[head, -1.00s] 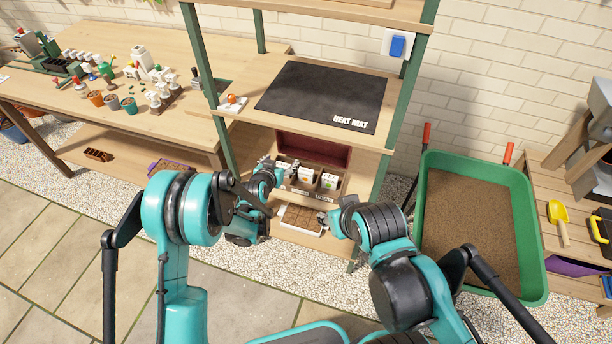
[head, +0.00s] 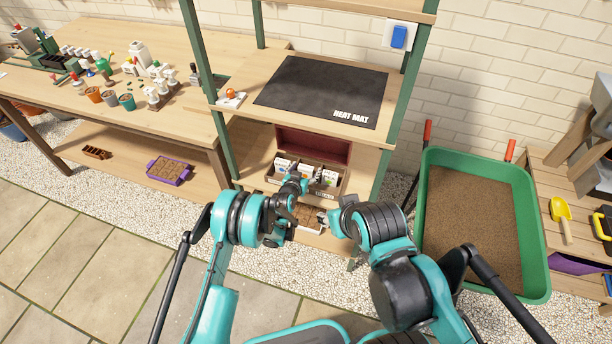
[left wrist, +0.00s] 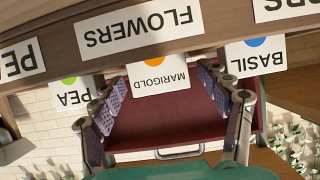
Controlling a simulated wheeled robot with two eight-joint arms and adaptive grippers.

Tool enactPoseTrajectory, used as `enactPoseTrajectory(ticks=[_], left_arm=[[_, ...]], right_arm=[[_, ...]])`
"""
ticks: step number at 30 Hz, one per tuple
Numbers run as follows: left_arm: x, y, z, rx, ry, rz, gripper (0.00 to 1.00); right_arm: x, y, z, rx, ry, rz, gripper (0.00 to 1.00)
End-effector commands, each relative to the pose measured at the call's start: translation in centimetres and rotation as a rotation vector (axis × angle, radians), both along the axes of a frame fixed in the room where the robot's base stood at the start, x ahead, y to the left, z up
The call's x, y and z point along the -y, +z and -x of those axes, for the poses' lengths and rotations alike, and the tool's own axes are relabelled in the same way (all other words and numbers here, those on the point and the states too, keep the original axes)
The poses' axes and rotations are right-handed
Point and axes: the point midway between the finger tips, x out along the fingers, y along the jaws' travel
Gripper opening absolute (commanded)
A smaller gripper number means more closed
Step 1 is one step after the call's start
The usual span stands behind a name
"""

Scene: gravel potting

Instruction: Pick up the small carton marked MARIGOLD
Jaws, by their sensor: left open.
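The MARIGOLD carton (left wrist: 158,76) is a small white carton with an orange dot, upside down in the left wrist view. It stands in the middle compartment of a wooden seed box, behind the FLOWERS label (left wrist: 138,26). In the head view the carton (head: 306,171) is partly hidden by my left gripper (head: 297,184). In the left wrist view my left gripper (left wrist: 160,84) is open, its fingers on either side of the carton with gaps visible. My right gripper (head: 327,219) is low by the lower shelf, mostly hidden by its arm.
A PEA carton (left wrist: 76,90) and a BASIL carton (left wrist: 256,55) stand close on either side, near the fingers. The HEAT MAT shelf (head: 325,92) is above. A green soil tub (head: 540,230) stands at right.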

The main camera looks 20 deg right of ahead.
Motion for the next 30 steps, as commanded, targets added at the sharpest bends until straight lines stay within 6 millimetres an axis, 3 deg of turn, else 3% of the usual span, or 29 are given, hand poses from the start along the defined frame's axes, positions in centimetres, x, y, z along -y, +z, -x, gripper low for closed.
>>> enactPoseTrajectory(ticks=[8, 15, 25, 30], left_arm=[[0.3, -0.1, -0.5, 0.0, 0.0, 0.0, 0.76], [0.3, -0.1, -0.5, 0.0, 0.0, 0.0, 0.22], [0.3, 0.1, -0.4, -0.001, 0.0, -0.001, 0.22], [0.3, 1.4, -0.5, 0.0, 0.0, 0.0, 0.22]], right_arm=[[0.0, -0.1, 0.0, 0.0, 0.0, 0.0, 0.4], [0.0, -0.1, 0.0, 0.0, 0.0, 0.0, 0.4], [0.0, 0.0, 0.0, 0.0, 0.0, 0.0, 0.4], [0.0, 0.7, 0.0, 0.0, 0.0, 0.0, 0.4]])
